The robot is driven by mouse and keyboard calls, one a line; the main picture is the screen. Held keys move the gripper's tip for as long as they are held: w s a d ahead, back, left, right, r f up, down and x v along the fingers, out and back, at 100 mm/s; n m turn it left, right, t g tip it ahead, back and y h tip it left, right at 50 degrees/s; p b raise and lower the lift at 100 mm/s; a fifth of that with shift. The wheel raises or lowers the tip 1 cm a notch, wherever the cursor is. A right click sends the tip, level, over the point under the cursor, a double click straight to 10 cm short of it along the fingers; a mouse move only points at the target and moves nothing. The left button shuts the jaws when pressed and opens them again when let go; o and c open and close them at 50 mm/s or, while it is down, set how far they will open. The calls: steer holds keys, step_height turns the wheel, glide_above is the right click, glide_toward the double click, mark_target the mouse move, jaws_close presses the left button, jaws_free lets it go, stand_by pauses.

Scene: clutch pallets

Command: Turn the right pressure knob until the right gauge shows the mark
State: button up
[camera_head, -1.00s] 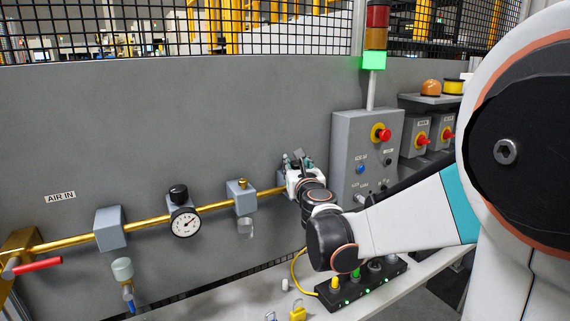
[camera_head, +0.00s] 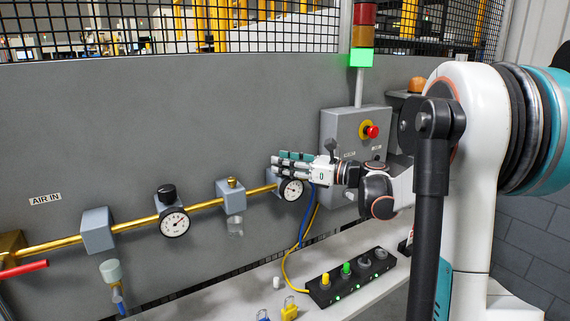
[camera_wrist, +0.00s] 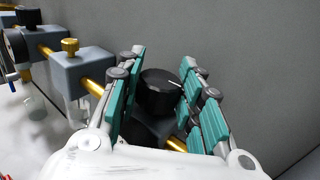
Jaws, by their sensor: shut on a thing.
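The right pressure knob (camera_wrist: 158,93) is a black round cap with a white line on top, seen in the wrist view. My gripper (camera_wrist: 163,76) has its teal-padded fingers on both sides of it and is shut on it. In the head view my gripper (camera_head: 284,163) reaches in from the right and hides the knob. The right gauge (camera_head: 291,190) is a small round white dial just below my fingers. Its needle shows faintly; the mark is too small to make out.
A left gauge (camera_head: 174,222) with its own black knob (camera_head: 167,192) sits on the same brass pipe (camera_head: 205,208). A grey filter block (camera_head: 231,196) stands between the units. A control box (camera_head: 352,135) is behind my wrist. A black button strip (camera_head: 350,279) lies below.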

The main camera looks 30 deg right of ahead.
steer(key=n+g+y, duration=0.3)
steer(key=g+y, duration=0.1)
steer(key=shift+w+d+n, duration=0.1)
steer(key=shift+n, duration=0.2)
steer(key=shift+n+g+y+p, duration=0.6)
steer(key=shift+n+g+y, duration=0.8)
steer(key=shift+g, duration=0.8)
steer(key=shift+n+g, duration=0.3)
steer(key=shift+n, duration=0.1)
steer(key=o, duration=1.1)
steer(key=shift+c, duration=0.2)
steer(key=v, duration=0.7)
steer(key=shift+r, duration=0.2)
